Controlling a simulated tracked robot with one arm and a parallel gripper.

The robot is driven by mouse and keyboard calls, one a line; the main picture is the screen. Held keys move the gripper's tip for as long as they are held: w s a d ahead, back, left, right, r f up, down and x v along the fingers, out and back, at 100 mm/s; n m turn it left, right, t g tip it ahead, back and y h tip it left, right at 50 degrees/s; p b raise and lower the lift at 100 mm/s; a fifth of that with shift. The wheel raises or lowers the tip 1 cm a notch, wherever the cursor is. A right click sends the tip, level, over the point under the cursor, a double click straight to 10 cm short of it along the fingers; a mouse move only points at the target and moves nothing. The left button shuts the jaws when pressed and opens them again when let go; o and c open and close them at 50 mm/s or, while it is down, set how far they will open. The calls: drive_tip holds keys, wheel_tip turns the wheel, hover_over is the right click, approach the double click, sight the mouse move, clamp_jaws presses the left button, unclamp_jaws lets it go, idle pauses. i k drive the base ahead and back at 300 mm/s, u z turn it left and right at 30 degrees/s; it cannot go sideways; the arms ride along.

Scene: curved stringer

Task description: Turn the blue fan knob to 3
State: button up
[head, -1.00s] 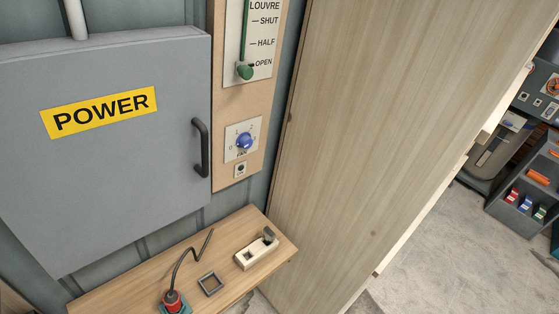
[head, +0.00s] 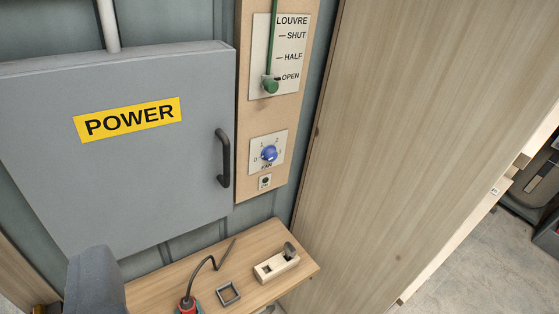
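The blue fan knob (head: 269,153) sits on a small white plate (head: 281,139) marked with numbers and the word FAN. The plate is on a tall wooden panel right of the grey POWER cabinet. The numbers are small, and I cannot tell which one the knob points to. My gripper's fingers do not show in this view. A dark grey rounded shape (head: 93,283) at the lower left may be part of my arm.
The grey POWER cabinet (head: 150,170) has a dark handle (head: 222,160) near the knob. Above is the green louvre lever (head: 270,86), at OPEN. Below, a wooden shelf (head: 160,292) bears a red plug (head: 187,303), a square frame (head: 228,294) and a switch block (head: 277,265). A wooden wall (head: 410,120) stands right.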

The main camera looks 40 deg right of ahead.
sight(269, 154)
drive_tip(key=z, duration=0.05)
drive_tip(key=i, duration=1)
drive_tip(key=u, duration=0.05)
